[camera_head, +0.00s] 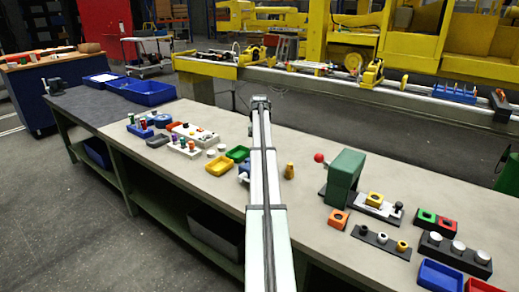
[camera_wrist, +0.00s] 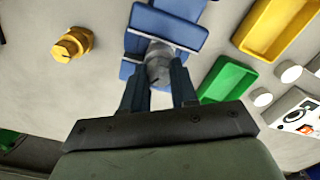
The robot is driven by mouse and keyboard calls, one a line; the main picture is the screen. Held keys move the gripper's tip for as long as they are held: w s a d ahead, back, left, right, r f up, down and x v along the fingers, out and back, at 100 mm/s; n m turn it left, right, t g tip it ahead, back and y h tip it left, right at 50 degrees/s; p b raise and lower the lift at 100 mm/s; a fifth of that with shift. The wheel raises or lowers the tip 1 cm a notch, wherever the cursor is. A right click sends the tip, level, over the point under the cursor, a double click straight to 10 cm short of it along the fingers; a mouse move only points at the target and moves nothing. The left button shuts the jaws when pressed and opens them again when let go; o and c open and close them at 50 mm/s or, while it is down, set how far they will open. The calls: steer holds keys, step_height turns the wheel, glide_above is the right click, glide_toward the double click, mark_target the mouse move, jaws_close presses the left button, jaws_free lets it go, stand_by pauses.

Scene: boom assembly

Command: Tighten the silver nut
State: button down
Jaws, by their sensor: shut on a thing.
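The silver nut (camera_wrist: 158,66) shows in the wrist view, at the near side of a blue fixture (camera_wrist: 160,25). My gripper (camera_wrist: 160,82) has one finger on each side of the nut and is shut on it. Whether the nut sits on a thread is hidden. In the head view the blue fixture (camera_head: 243,171) shows only partly beside my arm, and the nut and my fingers are hidden behind the arm.
A yellow piece (camera_wrist: 72,44) stands left of the fixture, on bare bench. A green tray (camera_wrist: 228,78), a yellow tray (camera_wrist: 280,27) and white round pieces (camera_wrist: 290,73) lie to the right. A green press (camera_head: 345,178) stands on the bench in the head view.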

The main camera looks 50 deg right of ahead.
steer(key=m, duration=1)
steer(key=c, duration=1)
jaws_free()
steer(key=shift+m, duration=0.3)
steer(key=shift+o, duration=0.2)
steer(key=shift+r, duration=4)
